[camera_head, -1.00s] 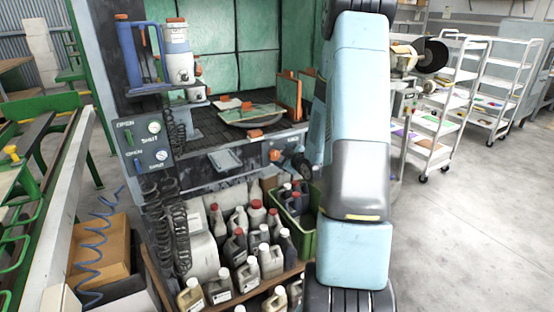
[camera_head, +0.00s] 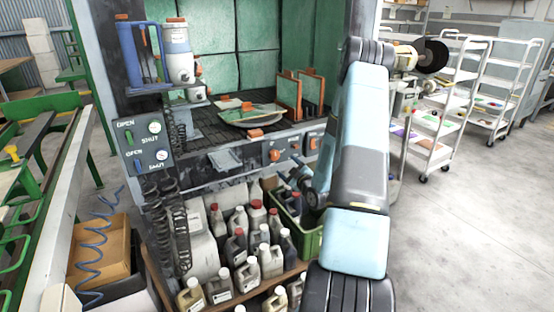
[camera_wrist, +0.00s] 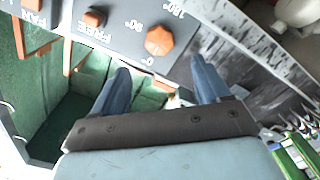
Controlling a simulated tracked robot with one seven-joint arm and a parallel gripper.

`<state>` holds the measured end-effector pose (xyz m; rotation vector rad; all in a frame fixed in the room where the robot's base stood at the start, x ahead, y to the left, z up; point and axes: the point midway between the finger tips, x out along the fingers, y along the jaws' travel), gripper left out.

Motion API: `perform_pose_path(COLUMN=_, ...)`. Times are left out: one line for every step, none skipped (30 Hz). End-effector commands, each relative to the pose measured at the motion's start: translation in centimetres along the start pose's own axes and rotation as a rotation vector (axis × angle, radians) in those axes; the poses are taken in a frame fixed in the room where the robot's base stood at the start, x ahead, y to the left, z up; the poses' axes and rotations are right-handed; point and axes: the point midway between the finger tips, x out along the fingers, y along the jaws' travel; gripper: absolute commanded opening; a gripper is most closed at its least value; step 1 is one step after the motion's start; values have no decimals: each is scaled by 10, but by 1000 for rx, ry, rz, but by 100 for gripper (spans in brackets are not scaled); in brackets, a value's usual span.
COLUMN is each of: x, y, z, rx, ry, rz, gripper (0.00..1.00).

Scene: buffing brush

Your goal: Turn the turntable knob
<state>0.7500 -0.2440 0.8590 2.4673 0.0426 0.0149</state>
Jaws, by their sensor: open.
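The orange knob marked 0°, 90° and 180° (camera_wrist: 159,40) sits on the dark panel in the wrist view, where the lettering is upside down. It appears to be the left orange knob (camera_head: 274,155) on the cabinet's front panel in the head view. My gripper (camera_wrist: 160,66) is open and empty, its two blue fingers spread apart. The knob shows just beyond the fingertips, in line with the gap between them, and looks clear of both. The round turntable (camera_head: 250,119) lies inside the cabinet with a flat piece on it.
Another orange control (camera_wrist: 95,18) is near the FREE marking. A right knob (camera_head: 313,143) is on the cabinet panel. Bottles (camera_head: 240,250) and a green crate (camera_head: 310,243) stand below the panel. A hose-like coil (camera_head: 180,230) hangs left. White shelf carts (camera_head: 440,130) stand right.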

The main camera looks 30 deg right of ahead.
Motion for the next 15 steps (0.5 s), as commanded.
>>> perform_pose_path(x=10, y=0, z=-1, rx=0, ry=2, rz=1, gripper=75)
perform_pose_path(x=15, y=0, z=-1, rx=-1, ry=2, rz=0, gripper=75)
perform_pose_path(x=22, y=0, z=-1, rx=-1, ry=3, rz=0, gripper=75)
perform_pose_path(x=27, y=0, z=-1, rx=0, ry=3, rz=0, gripper=75)
perform_pose_path(x=33, y=0, z=-1, rx=0, ry=2, rz=0, gripper=75)
perform_pose_path(x=40, y=0, z=-1, rx=0, ry=2, rz=1, gripper=75)
perform_pose_path(x=44, y=0, z=0, rx=0, ry=1, rz=1, gripper=75)
perform_pose_path(x=50, y=0, z=0, rx=0, ry=1, rz=1, gripper=75)
perform_pose_path(x=56, y=0, z=0, rx=1, ry=1, rz=0, gripper=75)
perform_pose_path(x=60, y=0, z=0, rx=1, ry=1, rz=0, gripper=75)
perform_pose_path(x=65, y=0, z=-1, rx=1, ry=2, rz=0, gripper=75)
perform_pose_path(x=70, y=-1, z=0, rx=1, ry=1, rz=-1, gripper=75)
perform_pose_path(x=73, y=0, z=0, rx=1, ry=1, rz=-1, gripper=75)
perform_pose_path(x=76, y=0, z=0, rx=1, ry=1, rz=0, gripper=75)
perform_pose_path(x=80, y=0, z=0, rx=1, ry=1, rz=0, gripper=75)
